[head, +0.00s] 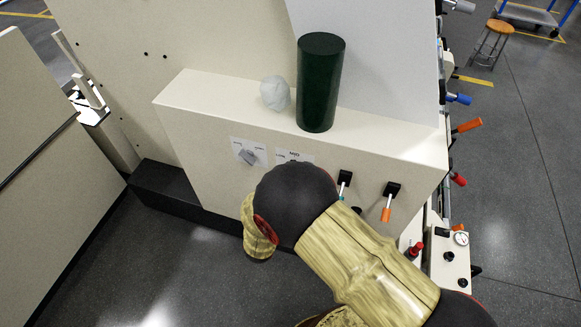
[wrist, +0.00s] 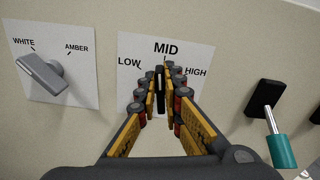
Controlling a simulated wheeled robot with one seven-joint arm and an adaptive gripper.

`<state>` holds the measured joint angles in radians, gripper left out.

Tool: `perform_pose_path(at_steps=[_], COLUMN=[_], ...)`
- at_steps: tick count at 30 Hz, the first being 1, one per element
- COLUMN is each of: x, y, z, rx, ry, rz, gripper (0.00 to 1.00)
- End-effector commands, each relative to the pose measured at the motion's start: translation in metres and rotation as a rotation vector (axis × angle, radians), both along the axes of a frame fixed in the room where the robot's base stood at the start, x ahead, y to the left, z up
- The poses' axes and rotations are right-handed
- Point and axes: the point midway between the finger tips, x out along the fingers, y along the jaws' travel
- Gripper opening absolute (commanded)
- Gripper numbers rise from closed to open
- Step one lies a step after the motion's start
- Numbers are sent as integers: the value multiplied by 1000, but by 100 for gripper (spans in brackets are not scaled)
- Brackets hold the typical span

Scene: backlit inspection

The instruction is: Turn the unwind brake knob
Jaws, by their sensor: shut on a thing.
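The knob (wrist: 160,77) is a narrow dark grip on a white plate (wrist: 128,47) marked LOW, MID and HIGH. In the wrist view it stands about upright, in line with MID. My gripper (wrist: 160,88) is shut on it, one yellow-and-black finger on each side. The fingers hide most of the knob's base and the lower plate. In the head view my arm covers the knob and the gripper; only the top of the plate (head: 293,155) shows.
Left of the plate is a grey WHITE/AMBER selector (wrist: 43,74), also in the head view (head: 248,156). To the right are two levers, the nearer (head: 345,180) and the farther (head: 390,200). A green cylinder (head: 320,85) and a pale lump (head: 274,93) stand on the ledge above.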

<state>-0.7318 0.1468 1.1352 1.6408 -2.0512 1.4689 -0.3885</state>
Motion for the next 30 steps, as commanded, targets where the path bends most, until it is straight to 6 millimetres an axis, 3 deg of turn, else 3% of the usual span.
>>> perform_pose_path(at_steps=[18,30], x=[3,4], y=[8,10], z=[-2,-6], rx=[-533,-756], ry=[195,275], rz=[2,2], gripper=[0,0])
